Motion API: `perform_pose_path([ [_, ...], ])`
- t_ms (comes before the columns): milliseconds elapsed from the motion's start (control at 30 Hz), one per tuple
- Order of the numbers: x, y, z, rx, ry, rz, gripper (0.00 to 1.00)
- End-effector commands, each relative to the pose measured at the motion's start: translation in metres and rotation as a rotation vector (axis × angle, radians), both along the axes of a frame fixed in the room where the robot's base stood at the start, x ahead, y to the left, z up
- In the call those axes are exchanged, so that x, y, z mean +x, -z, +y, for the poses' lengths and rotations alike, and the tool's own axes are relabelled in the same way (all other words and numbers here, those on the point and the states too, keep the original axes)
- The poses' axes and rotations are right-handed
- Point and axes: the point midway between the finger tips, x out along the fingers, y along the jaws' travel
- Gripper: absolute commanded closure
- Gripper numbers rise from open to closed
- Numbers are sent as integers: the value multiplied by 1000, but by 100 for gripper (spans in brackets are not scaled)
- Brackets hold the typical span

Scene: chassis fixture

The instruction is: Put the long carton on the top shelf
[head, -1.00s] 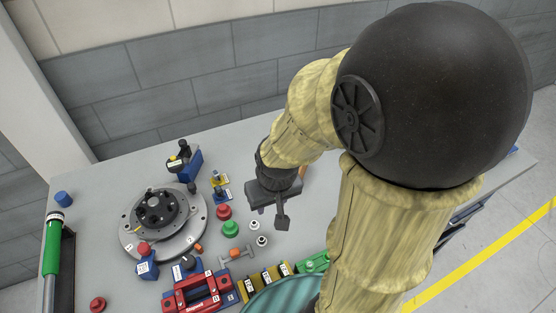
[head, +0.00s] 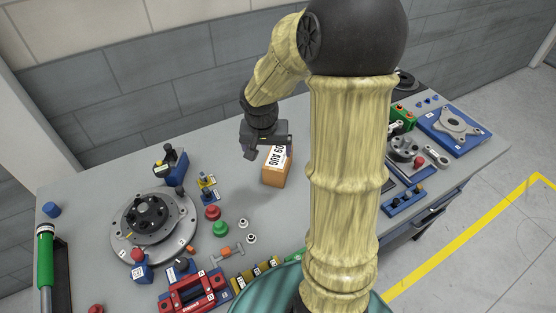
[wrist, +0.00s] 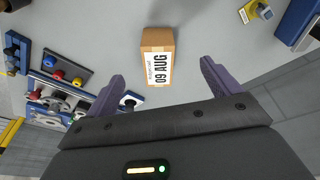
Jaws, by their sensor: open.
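In the wrist view the gripper (wrist: 160,72) holds nothing, and I cannot tell whether a finger touches the carton. No shelf is in view.
A round grey fixture (head: 154,222) stands on the left of the table (head: 100,180), with red and green knobs and small blocks near it. A blue tray with a metal plate (head: 455,128) and tools lie on the right.

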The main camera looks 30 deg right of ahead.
Motion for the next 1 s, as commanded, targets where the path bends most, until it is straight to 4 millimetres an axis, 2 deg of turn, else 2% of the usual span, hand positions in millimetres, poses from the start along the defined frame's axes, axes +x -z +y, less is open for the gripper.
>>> perform_pose_path([
  [33, 12, -6, -14, 3, 61, -13, 11],
  [100, 23, -10, -28, 2, 132, -30, 11],
  [200, 32, -13, -39, 3, 193, -48, 11],
  [567, 34, -12, -41, 2, 208, -53, 11],
  [733, 37, 3, -43, 4, 208, -50, 11],
  [1000, 46, 48, -51, 4, 206, -48, 11],
])
